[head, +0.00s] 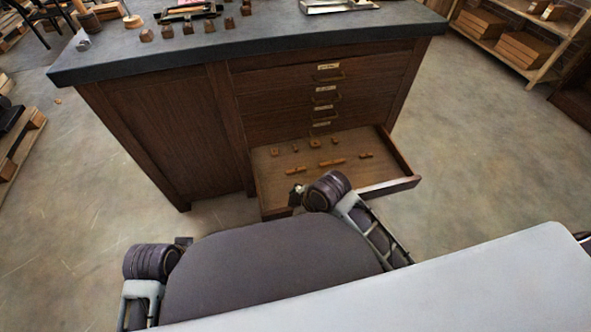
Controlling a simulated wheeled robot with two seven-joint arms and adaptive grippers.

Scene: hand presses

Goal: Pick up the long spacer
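An open bottom drawer (375,185) holds several small orange-brown wooden pieces. Two of them are long thin bars: one bar (332,162) lies near the drawer's middle and another bar (296,171) lies to its left, nearer the front. They look close in length, and I cannot tell for sure which is the long spacer. My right gripper (296,194) is over the drawer's front left part, just in front of the left bar and largely hidden by its own wrist. My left gripper (184,241) is low at the left, away from the drawer, mostly hidden. Neither gripper's fingers show clearly.
Smaller blocks and pegs (315,143) lie toward the back of the drawer. The wooden cabinet (155,125) has closed drawers above and a dark worktop (250,48) bearing blocks and tools. A shelf with boxes (525,48) stands at the right.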

